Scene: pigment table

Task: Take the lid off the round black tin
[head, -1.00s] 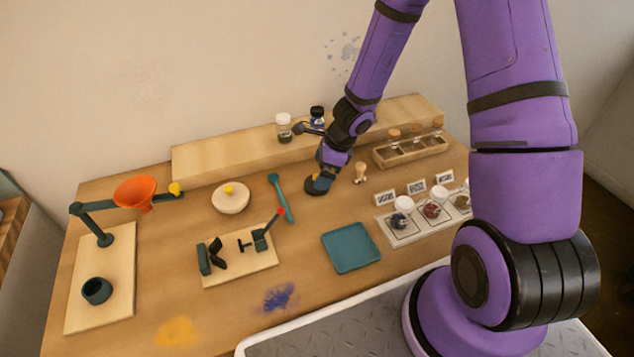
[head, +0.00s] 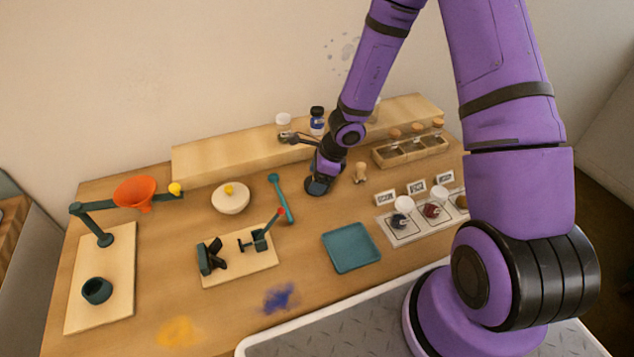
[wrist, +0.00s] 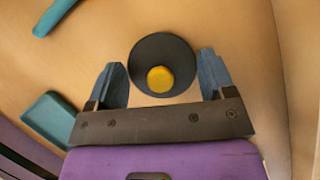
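The round black tin (wrist: 148,50) lies below my gripper in the wrist view, with a yellow knob (wrist: 160,79) on its lid. My gripper (wrist: 160,66) is open, with one blue-grey finger on each side of the knob and nothing held. The fingers look apart from the tin's rim; I cannot tell their exact height over it. In the head view the tin (head: 315,188) shows as a dark disc under my gripper, left of the cork-coloured figure-shaped piece (head: 360,172). The knob is hidden there by my gripper.
A teal spatula-like tool (head: 281,198) lies left of the tin, and a teal tray (head: 351,248) lies in front. A wooden shelf block (head: 235,158) with jars stands behind. A rack (head: 408,152) of corked jars stands to the right. The table between tin and tray is clear.

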